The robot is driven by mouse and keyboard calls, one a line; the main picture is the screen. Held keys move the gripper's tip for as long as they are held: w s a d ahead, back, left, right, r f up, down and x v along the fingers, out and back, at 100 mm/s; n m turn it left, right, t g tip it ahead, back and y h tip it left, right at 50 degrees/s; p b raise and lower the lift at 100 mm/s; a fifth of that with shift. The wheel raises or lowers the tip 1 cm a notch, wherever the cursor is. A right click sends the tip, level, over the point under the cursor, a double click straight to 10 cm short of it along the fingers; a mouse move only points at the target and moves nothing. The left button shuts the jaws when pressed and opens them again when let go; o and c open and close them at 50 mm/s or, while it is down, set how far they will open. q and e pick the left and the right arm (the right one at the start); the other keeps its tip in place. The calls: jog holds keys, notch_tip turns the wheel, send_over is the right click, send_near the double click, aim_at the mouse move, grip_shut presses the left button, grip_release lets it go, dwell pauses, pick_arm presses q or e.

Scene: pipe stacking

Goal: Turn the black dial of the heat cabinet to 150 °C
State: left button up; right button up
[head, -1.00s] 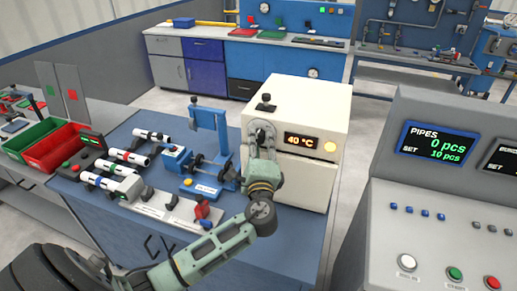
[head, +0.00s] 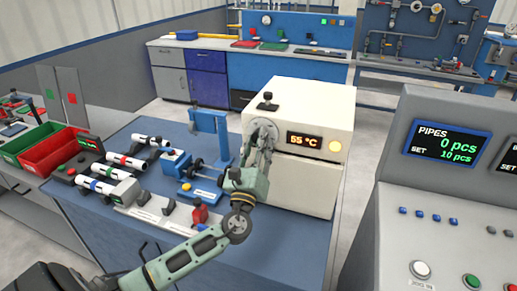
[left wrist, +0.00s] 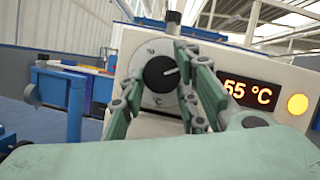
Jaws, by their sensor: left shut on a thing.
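The heat cabinet (head: 310,185) is a cream box at the right end of the blue table. Its lit display (head: 304,141) reads 55 °C, and the display in the left wrist view (left wrist: 250,95) agrees. The black dial (left wrist: 161,74) sits on a round grey plate on the cabinet front, with its white mark pointing right and slightly up. My left gripper (head: 262,141) is at the dial and mostly hides it in the head view. In the left wrist view its green fingers (left wrist: 160,85) stand either side of the dial, shut on it. My right gripper is not in view.
A round yellow lamp (head: 335,146) glows beside the display. A blue press stand (head: 210,135) and several pipes (head: 115,172) stand left of the cabinet. A grey control console (head: 440,200) stands at the right.

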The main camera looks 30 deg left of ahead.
pick_arm(q)
jog(key=shift+s+a+r+m+h, duration=0.15)
jog(key=shift+m+h, duration=1.35)
jog(key=shift+m, duration=1.5)
jog(key=shift+w+a+m+h, duration=0.15)
jog(key=shift+m+h, duration=1.35)
jog(key=shift+m, duration=1.5)
jog(key=shift+s+a+r+m+h, duration=0.15)
jog(key=shift+m+h, duration=1.35)
jog(key=shift+m, duration=1.5)
jog(key=shift+p, duration=0.3)
jog(key=shift+a, duration=0.1)
jog(key=o, duration=0.9)
jog(key=shift+o, duration=0.7)
jog(key=shift+a, duration=0.1)
